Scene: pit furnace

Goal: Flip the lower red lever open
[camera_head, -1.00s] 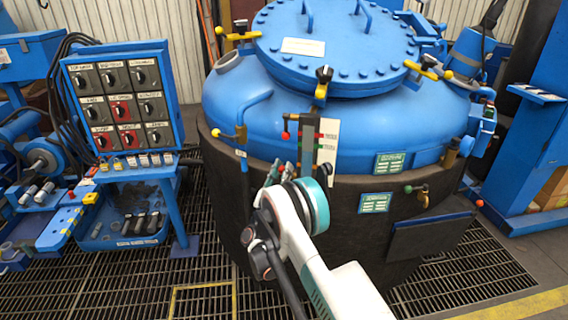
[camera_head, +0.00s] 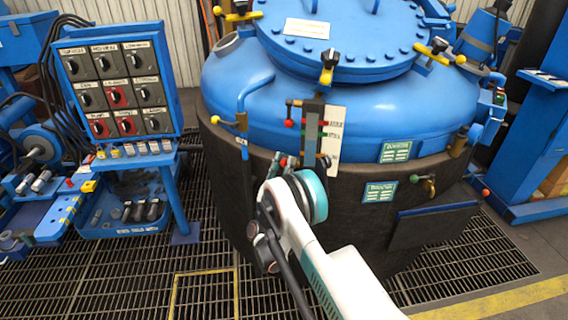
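A dark upright bracket (camera_head: 312,130) stands on the front of the blue furnace vessel (camera_head: 390,118). A lever with a red knob (camera_head: 289,123) sticks out to its left. A second, lower red knob (camera_head: 282,162) shows near the bracket's foot, beside my fingers. My gripper (camera_head: 287,165) is in front of the bracket's lower end, below the upper red knob. The teal-ringed wrist hides much of the gripper, so I cannot tell whether it touches the lower knob or how far its fingers are apart.
A control panel (camera_head: 118,88) with several rotary switches stands at left, above a cluttered blue bench (camera_head: 130,160). Yellow-handled clamps (camera_head: 440,52) line the lid. Another red-knobbed lever (camera_head: 486,192) sticks out at the pit's right. The grating (camera_head: 440,270) at right is clear.

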